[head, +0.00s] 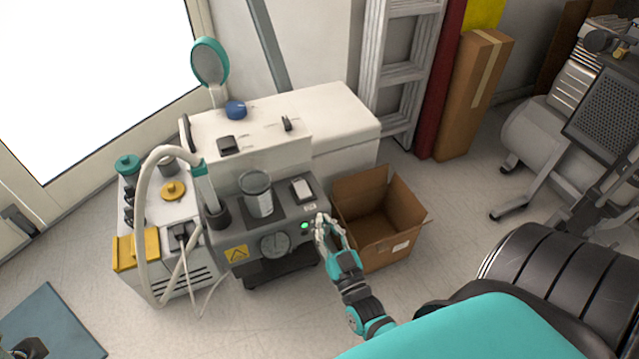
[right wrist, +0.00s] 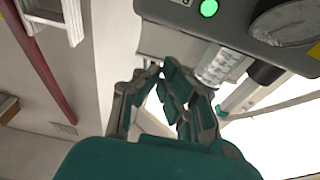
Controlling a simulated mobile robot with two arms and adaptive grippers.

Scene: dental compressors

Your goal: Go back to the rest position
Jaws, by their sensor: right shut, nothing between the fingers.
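My right gripper (head: 325,222) is shut and empty in the head view, in front of the right end of a grey compressor unit (head: 240,234). It also shows in the right wrist view (right wrist: 158,72), its fingers close below the unit's panel. A lit green button (head: 304,226) is on that panel, just left of the fingertips; it also shows in the right wrist view (right wrist: 208,8). I cannot tell whether the fingers touch the panel. My left gripper is not in view.
An open cardboard box (head: 385,235) stands right beside my right gripper. A white cabinet (head: 340,115) is behind the unit. A white machine with a hose (head: 142,200) stands at left. A black ribbed seat-like object (head: 545,280) is at lower right. Floor shows in front of the unit.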

